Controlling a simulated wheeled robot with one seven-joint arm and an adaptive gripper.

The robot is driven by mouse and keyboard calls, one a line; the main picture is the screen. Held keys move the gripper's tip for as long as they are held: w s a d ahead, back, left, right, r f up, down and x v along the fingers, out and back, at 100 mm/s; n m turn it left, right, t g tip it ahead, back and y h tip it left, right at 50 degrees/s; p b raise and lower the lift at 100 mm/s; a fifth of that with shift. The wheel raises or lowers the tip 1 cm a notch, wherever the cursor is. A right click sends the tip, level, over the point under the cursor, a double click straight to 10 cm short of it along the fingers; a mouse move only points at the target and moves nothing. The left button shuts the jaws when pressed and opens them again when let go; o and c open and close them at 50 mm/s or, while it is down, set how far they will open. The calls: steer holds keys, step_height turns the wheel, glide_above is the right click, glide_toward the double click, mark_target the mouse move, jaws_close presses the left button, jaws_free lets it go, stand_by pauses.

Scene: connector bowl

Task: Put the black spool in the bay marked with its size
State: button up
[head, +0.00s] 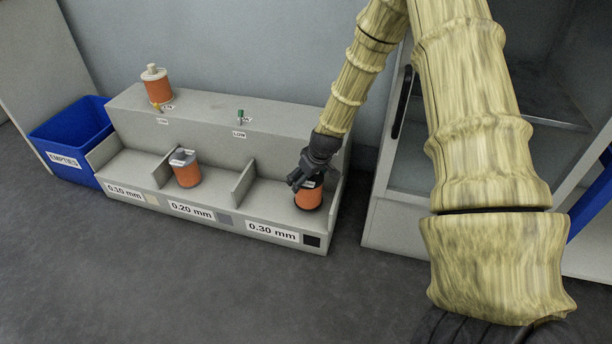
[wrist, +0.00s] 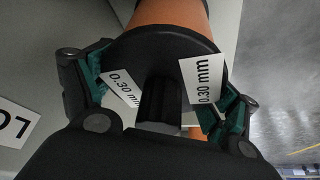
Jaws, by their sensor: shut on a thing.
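The black spool (head: 309,196), wound with orange wire, is upright in the right-hand bay, marked 0.30 mm (head: 272,232) with a black swatch. It appears at or very near the bay floor; I cannot tell if it touches. My gripper (head: 306,178) is shut on its top from above. In the wrist view, the fingers of my gripper (wrist: 163,95) grip either side of the spool's black top (wrist: 160,42), whose tags read 0.30 mm. The fingers hide part of the spool's top in the head view.
A grey-topped orange spool (head: 187,174) stands in the middle bay, 0.20 mm. The left bay, 0.10 mm, is empty. A cream-topped spool (head: 156,86) and a green peg (head: 240,115) stand on the upper ledge. A blue EMPTIES bin (head: 72,138) is at left. Low dividers separate the bays.

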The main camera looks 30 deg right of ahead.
step_height(320, 180, down, 3)
steer(key=shift+r+b, duration=0.2)
steer(key=shift+b, duration=0.25)
steer(key=shift+r, duration=0.1)
steer(key=o, duration=1.9)
steer(key=p+v, duration=0.6)
steer(key=v, duration=0.5)
steer(key=shift+s+r, duration=0.15)
steer(key=shift+r, duration=0.2)
steer(key=s+a+f+g, duration=0.1)
steer(key=s+a+f, duration=0.6)
steer(key=s, duration=0.5)
steer(key=s+a+f+m+g, duration=0.1)
steer(key=s+a+f+g, duration=0.1)
steer(key=s+a+f, duration=0.5)
steer(key=s+a+f+g, duration=0.1)
steer(key=s+a+f, duration=0.6)
steer(key=s, duration=1)
steer(key=shift+a+f+m+h, duration=0.1)
steer(key=shift+f+m+h, duration=0.05)
steer(key=shift+m+h, duration=0.2)
